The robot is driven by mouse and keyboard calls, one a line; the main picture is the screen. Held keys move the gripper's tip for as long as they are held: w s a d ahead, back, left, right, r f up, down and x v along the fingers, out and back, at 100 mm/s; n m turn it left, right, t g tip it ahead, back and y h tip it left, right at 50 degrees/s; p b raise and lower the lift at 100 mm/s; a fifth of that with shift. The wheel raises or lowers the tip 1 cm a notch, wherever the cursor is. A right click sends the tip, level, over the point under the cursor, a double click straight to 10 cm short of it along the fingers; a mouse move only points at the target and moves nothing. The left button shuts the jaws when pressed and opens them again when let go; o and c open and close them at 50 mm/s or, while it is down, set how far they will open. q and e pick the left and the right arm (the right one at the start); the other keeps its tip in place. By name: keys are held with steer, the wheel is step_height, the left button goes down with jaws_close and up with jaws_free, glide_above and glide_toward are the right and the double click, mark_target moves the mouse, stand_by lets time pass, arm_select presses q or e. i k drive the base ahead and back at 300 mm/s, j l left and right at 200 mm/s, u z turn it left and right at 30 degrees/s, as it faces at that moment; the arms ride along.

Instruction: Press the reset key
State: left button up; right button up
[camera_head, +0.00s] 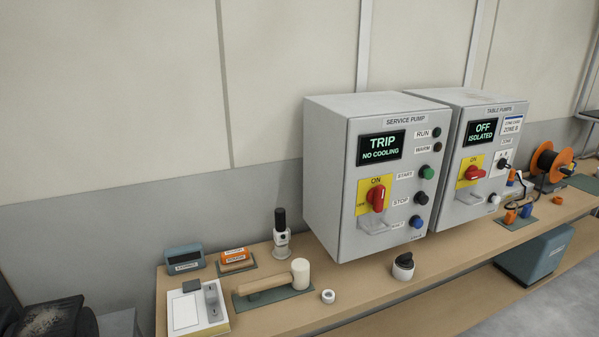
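The service pump panel (340,212) is a grey box on the bench. Its screen (381,148) reads "TRIP NO COOLING". Its red rotary switch (376,198) sits on a yellow plate. On its right side are a green START button (427,172), a black STOP button (421,198) and a blue button (416,221). The label beside the blue button is partly hidden and too small to read surely. The table pumps panel (455,188) stands to the right, its screen (482,131) reading "OFF ISOLATED". Neither of my grippers is in view.
The wooden bench (345,290) carries a mallet (270,284), a black knob (403,266), a white ring (328,296), a black-topped tool (281,234) and a clipboard (186,313). An orange cable reel (550,161) stands at right. A blue-grey box (535,256) is under the bench.

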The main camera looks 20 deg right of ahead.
mark_target(418, 223)
steer(key=z, duration=1.35)
